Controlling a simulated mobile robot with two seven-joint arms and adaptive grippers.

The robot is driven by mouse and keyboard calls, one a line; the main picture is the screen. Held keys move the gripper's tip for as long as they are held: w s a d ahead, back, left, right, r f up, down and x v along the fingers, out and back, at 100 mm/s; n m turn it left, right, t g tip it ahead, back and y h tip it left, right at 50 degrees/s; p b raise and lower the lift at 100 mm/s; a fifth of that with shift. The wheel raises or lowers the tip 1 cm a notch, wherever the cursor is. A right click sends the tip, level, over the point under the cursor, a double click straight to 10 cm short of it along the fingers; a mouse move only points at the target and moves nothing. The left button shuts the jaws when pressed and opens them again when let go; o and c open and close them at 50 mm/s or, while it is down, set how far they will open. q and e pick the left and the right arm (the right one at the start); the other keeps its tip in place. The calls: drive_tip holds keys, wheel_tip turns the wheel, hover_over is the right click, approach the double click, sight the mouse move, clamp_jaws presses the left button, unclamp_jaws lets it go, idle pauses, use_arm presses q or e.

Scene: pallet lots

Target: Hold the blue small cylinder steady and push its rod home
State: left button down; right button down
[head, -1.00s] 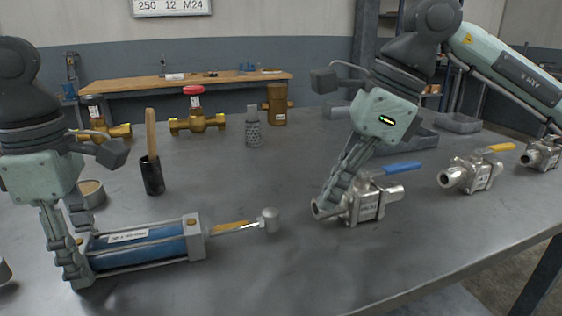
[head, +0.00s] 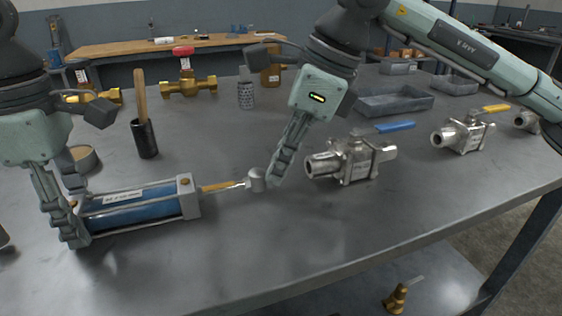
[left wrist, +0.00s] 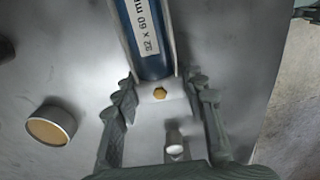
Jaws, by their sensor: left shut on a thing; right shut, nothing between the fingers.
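The blue small cylinder (head: 140,208) lies on the grey bench with its rod (head: 222,187) sticking out to the right and a round metal end (head: 256,180) at the tip. My left gripper (head: 76,226) is shut on the cylinder's left end cap. In the left wrist view the fingers (left wrist: 165,105) stand on both sides of that end cap, with a brass plug, and the blue body (left wrist: 145,35) runs away from them. My right gripper (head: 277,180) is shut and empty, its fingertips just right of the rod end. Whether they touch it, I cannot tell.
A steel ball valve with a blue lever (head: 352,160) stands right of my right gripper. A black cup with a wooden handle (head: 146,138) and a round tin (head: 84,158) stand behind the cylinder. Grey trays (head: 395,101) lie at the back right. The bench front is clear.

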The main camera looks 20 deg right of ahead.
drive_tip(key=a, duration=0.5)
drive_tip(key=shift+a, duration=0.1)
drive_tip(key=d, duration=0.1)
drive_tip(key=s+d, duration=0.2)
drive_tip(key=d, duration=0.1)
drive_tip(key=shift+r, duration=0.3)
drive_tip(key=v, duration=0.9)
drive_tip(key=shift+r, duration=0.2)
use_arm(q)
drive_tip(key=c, duration=0.8)
unclamp_jaws()
drive_tip(key=shift+r, duration=0.1)
